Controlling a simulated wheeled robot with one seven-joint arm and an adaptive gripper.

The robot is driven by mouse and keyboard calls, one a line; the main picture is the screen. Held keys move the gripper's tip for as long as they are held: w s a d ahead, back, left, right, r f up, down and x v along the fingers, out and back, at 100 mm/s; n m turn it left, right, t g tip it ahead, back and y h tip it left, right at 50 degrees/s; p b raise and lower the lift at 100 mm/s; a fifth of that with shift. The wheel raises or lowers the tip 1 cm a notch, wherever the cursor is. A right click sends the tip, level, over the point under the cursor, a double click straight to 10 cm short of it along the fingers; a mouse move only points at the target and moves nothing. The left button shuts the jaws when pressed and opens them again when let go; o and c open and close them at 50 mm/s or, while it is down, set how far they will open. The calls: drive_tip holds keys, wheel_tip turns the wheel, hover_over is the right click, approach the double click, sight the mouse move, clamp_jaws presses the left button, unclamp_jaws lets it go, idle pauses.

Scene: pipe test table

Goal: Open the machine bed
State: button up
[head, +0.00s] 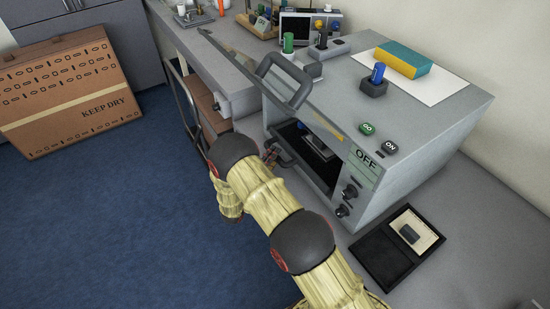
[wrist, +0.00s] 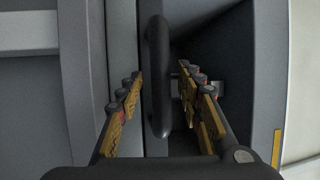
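The grey machine (head: 405,120) stands on the bench with its front opening uncovered and dark inside. A raised front panel with a large dark handle (head: 285,78) tilts up over the opening. A small block-like part (head: 317,148) shows inside. My gripper (head: 270,154) is at the left side of the opening, by a lower dark handle (head: 283,146). In the wrist view, a dark handle bar (wrist: 158,80) stands between the two fingers of my gripper (wrist: 161,70). The fingers are apart, with gaps visible on both sides of the bar. My arm hides part of the machine's lower front.
Green and dark buttons (head: 367,129) and black knobs (head: 345,200) sit on the machine. A black open case (head: 385,262) lies on the bench at right. A large brown box (head: 70,95) leans at left. Blue floor (head: 130,220) is clear.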

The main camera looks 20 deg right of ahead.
drive_tip(key=shift+w+d, duration=0.2)
drive_tip(key=shift+d, duration=0.05)
drive_tip(key=shift+c, duration=0.4)
clamp_jaws()
idle(0.5)
